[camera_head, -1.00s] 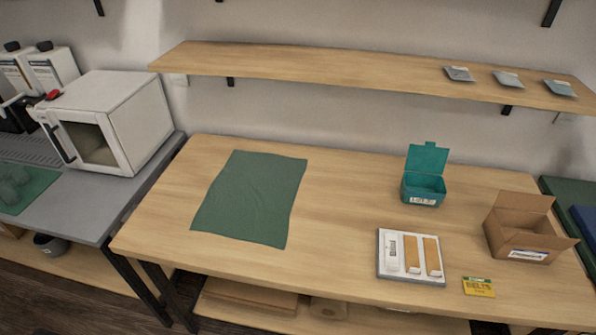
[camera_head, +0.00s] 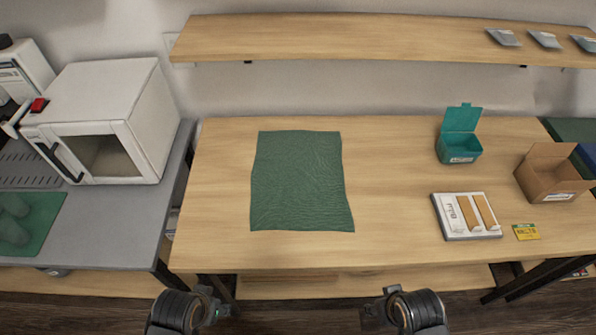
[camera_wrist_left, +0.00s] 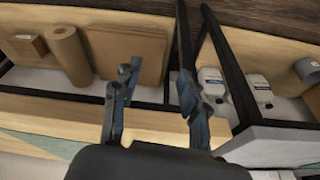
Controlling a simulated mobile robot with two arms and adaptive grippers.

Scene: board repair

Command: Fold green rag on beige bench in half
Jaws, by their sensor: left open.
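The green rag (camera_head: 300,182) lies flat and spread out on the beige bench (camera_head: 390,190), left of its middle, with slight wrinkles. My left gripper (camera_head: 214,303) is at the bottom of the head view, below the bench's front edge and apart from the rag. In the left wrist view its two fingers (camera_wrist_left: 155,95) are spread with nothing between them. My right gripper (camera_head: 372,310) is also below the front edge, apart from the rag; its fingers are too small to read.
On the bench to the right are a teal open box (camera_head: 460,142), a white tray with wooden pieces (camera_head: 443,214), a yellow card (camera_head: 527,232) and a cardboard box (camera_head: 550,180). A white oven (camera_head: 110,115) stands on the grey table at left. A shelf (camera_head: 360,40) runs above.

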